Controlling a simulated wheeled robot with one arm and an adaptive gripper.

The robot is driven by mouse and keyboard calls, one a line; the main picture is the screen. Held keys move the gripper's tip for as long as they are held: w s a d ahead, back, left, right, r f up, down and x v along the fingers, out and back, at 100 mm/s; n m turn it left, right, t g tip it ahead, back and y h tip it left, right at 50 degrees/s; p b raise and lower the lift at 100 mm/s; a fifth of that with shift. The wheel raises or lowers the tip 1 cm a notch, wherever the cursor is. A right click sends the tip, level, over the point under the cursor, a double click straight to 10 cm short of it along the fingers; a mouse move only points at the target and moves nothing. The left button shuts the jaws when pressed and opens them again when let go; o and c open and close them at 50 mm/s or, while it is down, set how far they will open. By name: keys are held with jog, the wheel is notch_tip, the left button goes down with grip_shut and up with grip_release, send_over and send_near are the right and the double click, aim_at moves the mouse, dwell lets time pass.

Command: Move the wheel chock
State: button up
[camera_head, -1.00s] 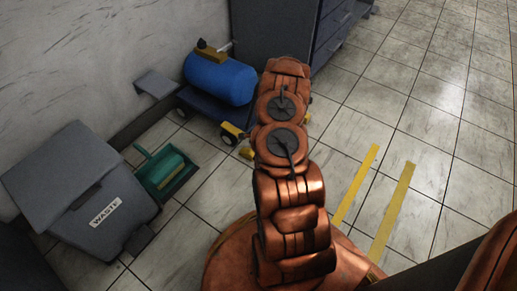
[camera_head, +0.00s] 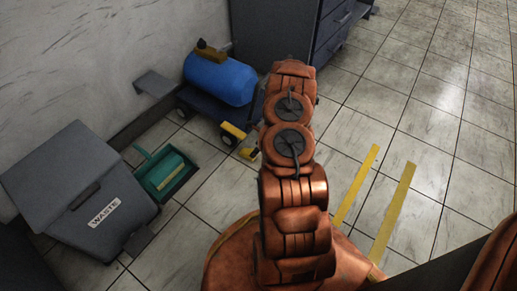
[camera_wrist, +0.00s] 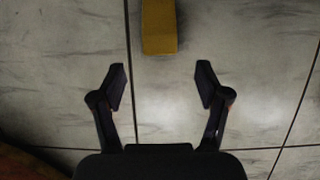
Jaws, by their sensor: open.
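In the wrist view, a yellow block (camera_wrist: 159,27), which looks like the wheel chock, lies on the tiled floor at the top edge, cut off by the frame. My gripper (camera_wrist: 161,85) is open and empty. The block's near end lies beyond the fingertips, centred on the gap between them. In the head view my copper-coloured arm reaches toward the blue cart and hides the gripper. A small yellow piece (camera_head: 249,154) shows on the floor just left of the arm, near the cart's wheel; I cannot tell whether it is the same block.
A cart with a blue tank (camera_head: 219,78) stands by the wall, left of a dark drawer cabinet (camera_head: 275,35). A grey waste bin (camera_head: 107,215) and a green dustpan (camera_head: 168,176) are at left. Yellow floor stripes (camera_head: 392,215) lie at right, where the floor is open.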

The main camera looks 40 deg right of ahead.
aim_at(248, 153)
jog(key=b+x, duration=0.2)
jog(key=x, duration=0.5)
jog(key=shift+f, duration=0.1)
jog(key=shift+c, duration=0.4)
jog(key=shift+w, duration=0.1)
jog(key=c, duration=1.3)
